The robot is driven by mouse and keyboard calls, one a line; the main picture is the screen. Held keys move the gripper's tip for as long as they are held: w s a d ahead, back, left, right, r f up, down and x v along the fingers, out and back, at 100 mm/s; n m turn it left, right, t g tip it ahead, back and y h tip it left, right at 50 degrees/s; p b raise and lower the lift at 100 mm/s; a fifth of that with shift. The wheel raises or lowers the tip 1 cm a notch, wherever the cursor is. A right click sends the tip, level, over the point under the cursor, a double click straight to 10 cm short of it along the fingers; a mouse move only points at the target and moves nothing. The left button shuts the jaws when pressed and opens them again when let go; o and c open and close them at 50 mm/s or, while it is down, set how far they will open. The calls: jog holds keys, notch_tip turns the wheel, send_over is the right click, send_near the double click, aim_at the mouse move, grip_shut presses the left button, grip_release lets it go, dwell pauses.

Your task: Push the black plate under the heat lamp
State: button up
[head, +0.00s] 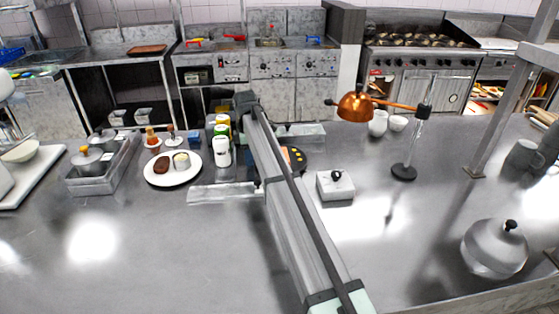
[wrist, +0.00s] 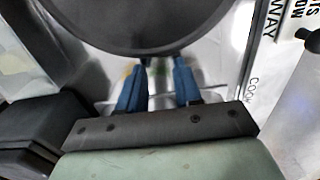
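The black plate (head: 302,167) lies on the steel counter at centre, with small orange and yellow pieces on it. My arm hides its left part in the head view. The heat lamp has a copper shade (head: 355,106) on a stand with a round dark base (head: 403,172), to the right of the plate. In the wrist view a large dark disc, which looks like the plate (wrist: 140,25), fills the top. The two blue fingers of my gripper (wrist: 158,66) stand apart at its near rim, with nothing seen between them. I cannot tell whether they touch it.
A white box with a black knob (head: 335,189) stands right of the plate, in front of the lamp. Bottles (head: 222,152) and a white plate of food (head: 187,178) are left. A domed lid (head: 494,249) is at front right. The counter between box and lid is clear.

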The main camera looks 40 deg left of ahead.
aim_at(310, 160)
jog(key=shift+f, duration=0.55)
jog(key=shift+r, duration=0.15)
dwell(0.5)
jog(key=shift+w+d, duration=8.85)
jog(key=shift+d, duration=0.05)
jog(key=shift+s+a, duration=1.1)
jog(key=shift+a, duration=0.05)
jog(key=shift+r, duration=0.1)
